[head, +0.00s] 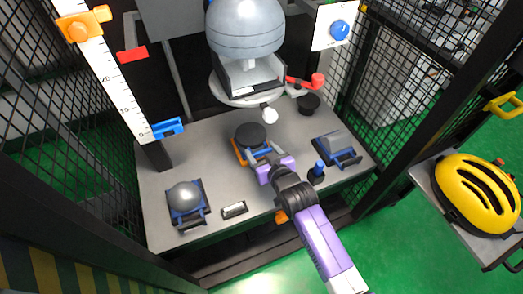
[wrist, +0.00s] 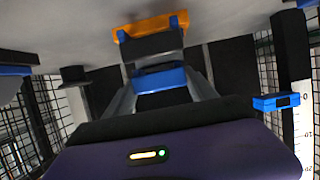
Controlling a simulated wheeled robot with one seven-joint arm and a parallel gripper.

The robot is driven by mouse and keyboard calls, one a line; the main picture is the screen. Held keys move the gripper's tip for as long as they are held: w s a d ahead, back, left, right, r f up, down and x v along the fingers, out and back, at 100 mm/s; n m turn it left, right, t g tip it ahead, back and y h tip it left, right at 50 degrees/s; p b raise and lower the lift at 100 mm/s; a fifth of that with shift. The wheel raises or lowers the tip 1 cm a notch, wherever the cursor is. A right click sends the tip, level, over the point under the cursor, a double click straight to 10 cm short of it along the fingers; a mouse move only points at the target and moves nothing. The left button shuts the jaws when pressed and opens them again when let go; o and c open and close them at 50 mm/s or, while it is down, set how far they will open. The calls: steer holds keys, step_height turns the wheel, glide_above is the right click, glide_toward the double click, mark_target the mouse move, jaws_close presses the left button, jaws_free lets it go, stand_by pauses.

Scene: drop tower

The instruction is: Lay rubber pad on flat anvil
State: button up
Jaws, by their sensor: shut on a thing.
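A round black disc (head: 250,135) sits at the middle of the grey bench, under the drop head. It looks like the rubber pad, but I cannot tell it apart from the flat anvil beneath. Orange and blue parts show at its lower edge. My gripper (head: 262,157) reaches in at this near edge. In the wrist view, my gripper (wrist: 163,98) is shut on a blue block (wrist: 160,78). A dark grey block (wrist: 150,46) and an orange bracket (wrist: 150,25) show beyond it. Any contact under the disc is hidden.
A black stand (head: 308,103) is behind, a blue peg (head: 318,170) near my arm. The grey drop head (head: 245,30) hangs above. Mesh walls flank the bench.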

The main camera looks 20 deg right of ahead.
steer(key=o, duration=1.8)
steer(key=shift+c, duration=0.2)
steer(key=shift+o, duration=0.6)
steer(key=shift+f, duration=0.1)
steer(key=p+v, duration=0.1)
steer(key=v, duration=0.7)
steer(key=shift+p, duration=0.3)
steer(key=shift+w, duration=0.15)
